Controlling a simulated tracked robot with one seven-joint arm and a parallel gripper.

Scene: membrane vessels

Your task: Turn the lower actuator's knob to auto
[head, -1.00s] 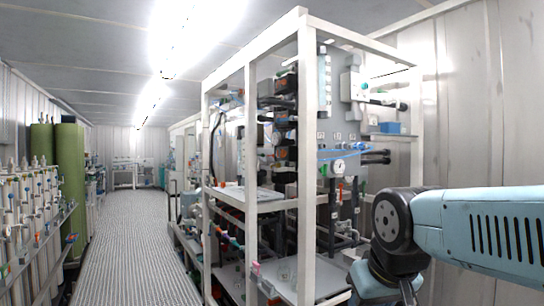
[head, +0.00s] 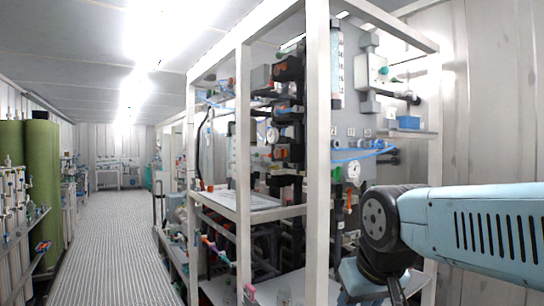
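Dark actuator-like units are stacked inside the white-framed rack. An upper one (head: 289,68) has a reddish part at its side, and a lower one (head: 286,184) sits just above the shelf height. Both are small and partly behind the rack's posts; I cannot make out the knob or its setting, nor be sure which unit is the lower actuator. My blue arm reaches in from the right, in front of the rack's right part, and bends down out of the bottom edge. My gripper is not in view.
A flat shelf (head: 235,203) juts out at mid height. The grated aisle (head: 115,240) is clear. Green cylinders (head: 42,170) line the left.

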